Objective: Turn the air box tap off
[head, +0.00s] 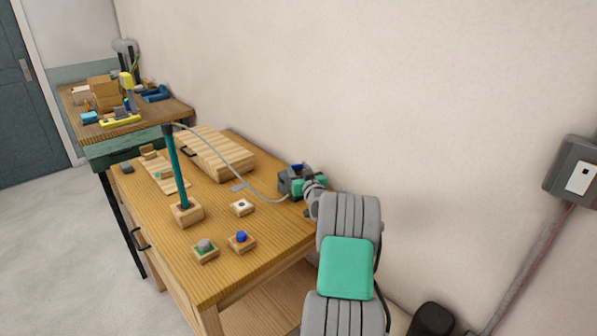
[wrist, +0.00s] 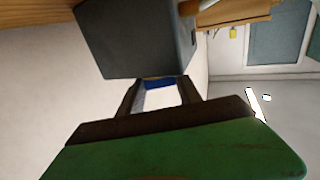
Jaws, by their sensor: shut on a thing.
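The air box (head: 284,186) is a small dark grey box at the far right edge of the wooden table, near the wall. In the wrist view a dark grey block (wrist: 135,40), which looks like the air box, fills the upper middle. The blue tap (wrist: 158,84) shows as a narrow strip between my fingertips, next to the block. My gripper (wrist: 159,91) is shut on the tap, with one dark finger on each side. In the head view my green gripper body (head: 321,182) is at the box's right side; the fingertips are hard to make out. The tap's exact angle is unclear.
A thin pale hose (head: 232,165) runs from a teal post (head: 179,170) to the box. A slatted wooden board (head: 217,152) lies behind. The wall is close behind the box.

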